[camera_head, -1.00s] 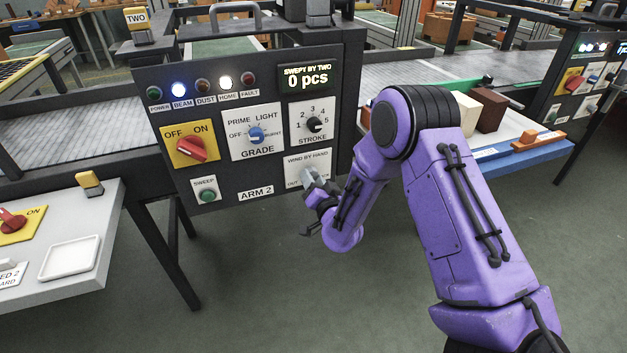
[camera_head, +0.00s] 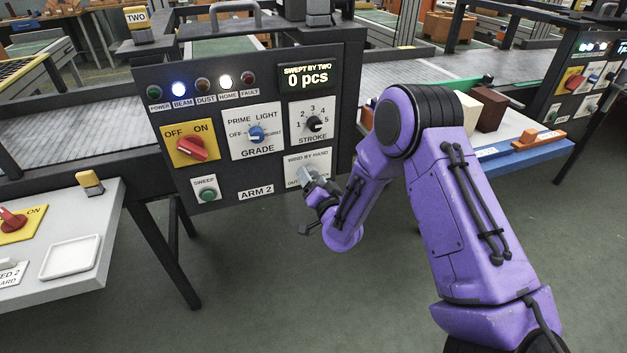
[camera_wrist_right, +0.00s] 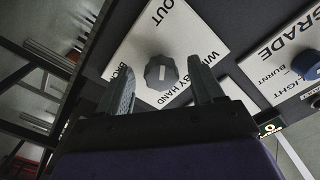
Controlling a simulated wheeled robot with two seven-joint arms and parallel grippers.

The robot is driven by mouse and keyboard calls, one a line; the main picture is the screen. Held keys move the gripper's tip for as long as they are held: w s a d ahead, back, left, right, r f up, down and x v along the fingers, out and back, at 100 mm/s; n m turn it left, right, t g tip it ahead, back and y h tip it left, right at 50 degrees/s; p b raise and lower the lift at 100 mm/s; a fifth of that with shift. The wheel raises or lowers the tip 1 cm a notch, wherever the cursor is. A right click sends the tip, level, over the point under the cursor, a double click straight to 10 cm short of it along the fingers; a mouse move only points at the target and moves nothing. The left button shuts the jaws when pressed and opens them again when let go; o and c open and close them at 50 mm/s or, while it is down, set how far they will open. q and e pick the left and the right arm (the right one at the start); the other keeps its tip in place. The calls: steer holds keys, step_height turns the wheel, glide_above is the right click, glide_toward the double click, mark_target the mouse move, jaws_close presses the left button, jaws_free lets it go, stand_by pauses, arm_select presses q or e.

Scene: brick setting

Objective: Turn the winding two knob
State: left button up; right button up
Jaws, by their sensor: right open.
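The winding knob is a grey faceted knob (camera_wrist_right: 161,72) with a pale mark, on the white "WIND BY HAND" plate. In the head view this plate (camera_head: 296,163) is at the lower right of the dark ARM 2 panel (camera_head: 228,196), and my gripper largely covers the knob. My right gripper (camera_head: 312,178) is at the plate. In the right wrist view its two fingers (camera_wrist_right: 160,68) are open, one on each side of the knob, with visible gaps between. I cannot tell how deep they reach along it. My left gripper is not in view.
The panel also has a red OFF/ON switch (camera_head: 191,149), a blue GRADE knob (camera_head: 256,134), a black STROKE knob (camera_head: 314,123) and a green SWEEP button (camera_head: 208,195). A grey table (camera_head: 103,222) stands at the left. The floor below the panel is clear.

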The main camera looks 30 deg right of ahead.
arm_select(q)
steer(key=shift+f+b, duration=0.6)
steer(key=shift+b, duration=0.05)
arm_select(e)
steer(key=v, duration=1)
steer(key=shift+s, duration=0.3)
steer(key=s+a+f+n+g+y+p, duration=0.1)
steer(key=s+a+f+n+g+p, duration=0.15)
steer(key=s+f+g, duration=0.85)
arm_select(q)
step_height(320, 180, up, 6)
steer(key=p, duration=0.4)
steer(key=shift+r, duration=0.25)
arm_select(e)
steer(key=s+f+g, duration=0.1)
steer(key=s+f, duration=0.3)
steer(key=s, duration=0.4)
steer(key=s+a+f+n+g, duration=0.1)
steer(key=s+f+g, duration=0.1)
steer(key=s+f, duration=0.3)
steer(key=s, duration=0.3)
steer(key=shift+s+a, duration=0.25)
steer(key=shift+s, duration=0.15)
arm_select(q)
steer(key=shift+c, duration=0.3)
arm_select(e)
steer(key=shift+r+n, duration=0.1)
steer(key=shift+n, duration=0.15)
steer(key=shift+c, duration=0.4)
